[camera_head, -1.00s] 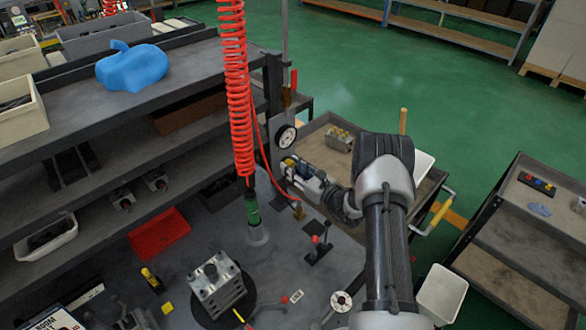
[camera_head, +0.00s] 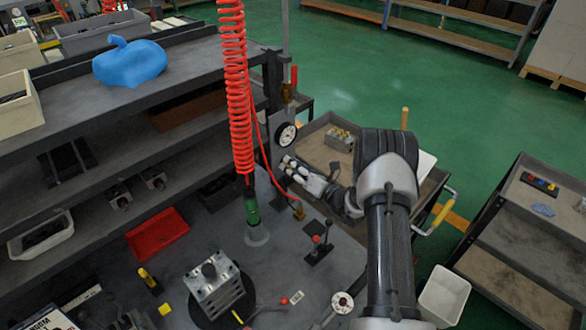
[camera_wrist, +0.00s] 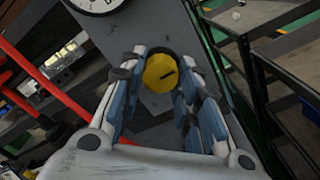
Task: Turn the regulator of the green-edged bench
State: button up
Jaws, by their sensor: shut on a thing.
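The regulator shows in the wrist view as a round yellow knob (camera_wrist: 160,72) with a short dark mark, set on a grey upright plate (camera_wrist: 160,30). My gripper (camera_wrist: 163,76) has its blue-padded fingers on both sides of the knob and is shut on it. In the head view my gripper (camera_head: 287,167) reaches the plate just below a round white gauge (camera_head: 286,134) and hides the knob. The gauge also shows at the top of the wrist view (camera_wrist: 95,2). I cannot make out a green edge on the bench (camera_head: 275,250).
A red coiled hose (camera_head: 238,90) hangs left of my gripper, with a green-handled tool (camera_head: 252,207) below it. A red-knobbed lever (camera_head: 317,240) stands on the bench nearby. A metal block (camera_head: 215,285) is at the front. A cart (camera_head: 480,250) stands at the right.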

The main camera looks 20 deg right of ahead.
jog(key=m, duration=0.8)
jog(key=shift+r+m, duration=0.1)
jog(key=shift+m, duration=0.6)
jog(key=o, duration=1.1)
jog(key=shift+c, duration=0.2)
jog(key=v, duration=1.2)
